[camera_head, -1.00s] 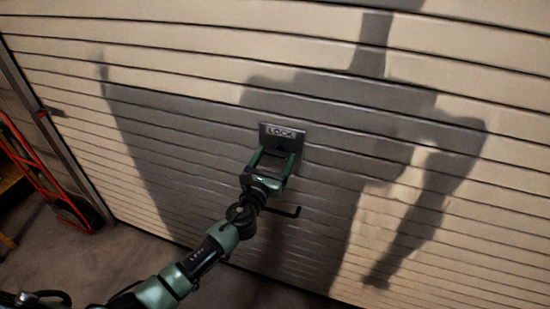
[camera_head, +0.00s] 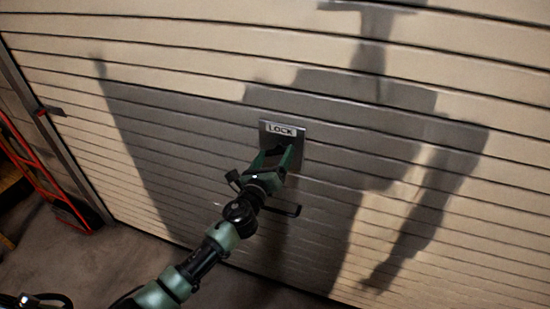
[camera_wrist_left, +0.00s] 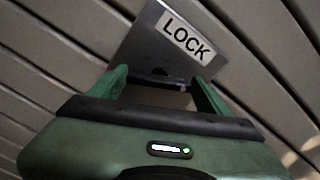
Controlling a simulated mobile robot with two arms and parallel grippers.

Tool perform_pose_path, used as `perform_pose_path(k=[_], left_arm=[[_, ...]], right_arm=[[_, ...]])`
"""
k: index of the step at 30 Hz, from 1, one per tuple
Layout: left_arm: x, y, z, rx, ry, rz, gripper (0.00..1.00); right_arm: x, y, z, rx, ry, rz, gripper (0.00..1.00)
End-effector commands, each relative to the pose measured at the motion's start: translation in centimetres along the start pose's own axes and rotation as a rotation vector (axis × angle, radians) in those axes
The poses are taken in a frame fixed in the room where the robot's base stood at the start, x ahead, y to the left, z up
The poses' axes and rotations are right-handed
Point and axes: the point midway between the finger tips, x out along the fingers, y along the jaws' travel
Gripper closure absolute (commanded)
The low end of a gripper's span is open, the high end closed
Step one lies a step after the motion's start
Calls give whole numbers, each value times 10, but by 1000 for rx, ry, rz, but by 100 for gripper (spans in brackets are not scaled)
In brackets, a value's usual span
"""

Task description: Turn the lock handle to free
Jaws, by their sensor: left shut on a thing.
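A grey metal lock plate (camera_head: 297,133) with a white LOCK label (camera_head: 281,130) is fixed to the ribbed garage door. In the left wrist view the plate (camera_wrist_left: 150,48) appears tilted, above and between my fingers. My left gripper (camera_head: 278,157) reaches the lower part of the plate, its green fingers on either side of the lock handle's place. It is shut on the lock handle, which my gripper mostly hides. In the left wrist view the fingertips of my left gripper (camera_wrist_left: 160,85) stand apart, with a dark shape between them. My right gripper is not in view.
The beige ribbed door (camera_head: 200,60) fills most of the view, with shadows across it. A black bar (camera_head: 284,210) sticks out below the plate, close to my left wrist. A red hand truck (camera_head: 40,175) stands at the far left. Concrete floor (camera_head: 110,265) lies below.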

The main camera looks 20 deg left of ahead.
Motion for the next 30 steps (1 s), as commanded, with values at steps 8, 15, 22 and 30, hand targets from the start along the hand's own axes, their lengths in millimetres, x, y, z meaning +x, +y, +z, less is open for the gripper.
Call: perform_pose_path(k=[8,15,22,30], left_arm=[[0,2,-3,-268,1,1,63],[0,3,-3,-495,1,1,63],[0,4,-3,-710,1,2,63],[-1,4,-4,-925,2,2,63]], right_arm=[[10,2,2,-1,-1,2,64],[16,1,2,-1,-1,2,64],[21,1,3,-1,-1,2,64],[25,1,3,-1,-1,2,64]])
